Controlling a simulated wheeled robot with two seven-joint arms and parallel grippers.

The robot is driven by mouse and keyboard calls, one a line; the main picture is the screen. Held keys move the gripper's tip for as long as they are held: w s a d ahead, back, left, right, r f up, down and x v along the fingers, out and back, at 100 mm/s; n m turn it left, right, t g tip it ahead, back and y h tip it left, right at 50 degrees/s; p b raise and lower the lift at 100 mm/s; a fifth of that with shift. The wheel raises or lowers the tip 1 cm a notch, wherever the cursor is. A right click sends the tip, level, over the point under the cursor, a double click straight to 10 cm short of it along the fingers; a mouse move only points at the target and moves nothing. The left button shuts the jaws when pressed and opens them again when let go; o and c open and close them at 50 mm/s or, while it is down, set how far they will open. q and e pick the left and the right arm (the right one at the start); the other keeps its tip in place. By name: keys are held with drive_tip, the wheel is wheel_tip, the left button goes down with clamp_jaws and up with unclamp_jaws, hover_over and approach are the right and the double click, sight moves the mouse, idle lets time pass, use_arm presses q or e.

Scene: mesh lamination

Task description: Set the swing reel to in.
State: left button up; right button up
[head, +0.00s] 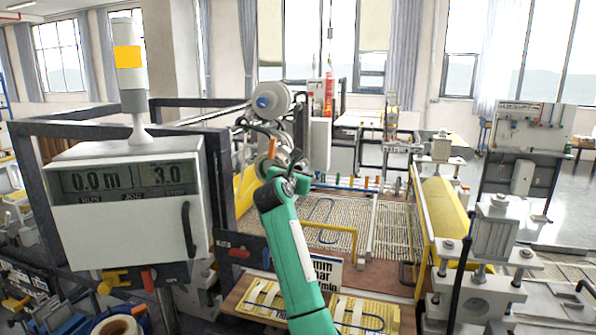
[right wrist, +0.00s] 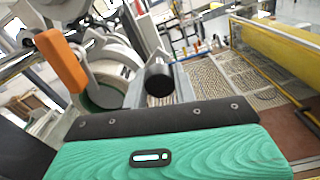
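The swing reel appears to be the white roll and arm assembly (head: 272,100) at the back of the machine, left of centre in the head view. In the right wrist view a white round reel part (right wrist: 112,82) shows close up, with an orange handle (right wrist: 62,60) at its left. My right gripper (head: 292,160) is raised in front of this assembly, close to the orange part. The head view does not show if they touch. Its fingers are small and partly hidden, so its opening cannot be read. My left gripper is not in view.
A yellow roller (head: 445,215) lies at right. The mesh bed (head: 335,210) lies between, with a yellow rail (head: 330,228) across it.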

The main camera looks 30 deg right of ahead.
clamp_jaws()
drive_tip(key=shift+f, duration=0.1)
